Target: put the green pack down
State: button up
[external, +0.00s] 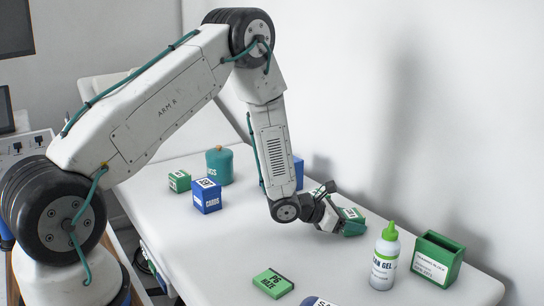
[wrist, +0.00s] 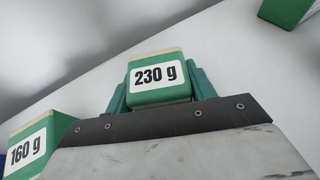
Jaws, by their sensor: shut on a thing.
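My gripper (external: 343,222) is low over the right half of the white couch top, shut on a green pack (external: 352,214). In the wrist view the pack (wrist: 160,78) sits between the two teal fingers of my gripper (wrist: 161,92), and its white label reads 230 g. I cannot tell whether its underside touches the couch surface. A second green block labelled 160 g (wrist: 30,148) shows at the lower left of the wrist view, partly cut off.
A white bottle with a green cap (external: 384,262) and an open green box (external: 438,260) stand to the right on the couch (external: 225,255). A flat green pack (external: 272,283) lies in front. A blue box (external: 207,196), teal jar (external: 219,165) and small green box (external: 179,181) stand left.

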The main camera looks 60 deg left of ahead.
jog(key=o, duration=1.1)
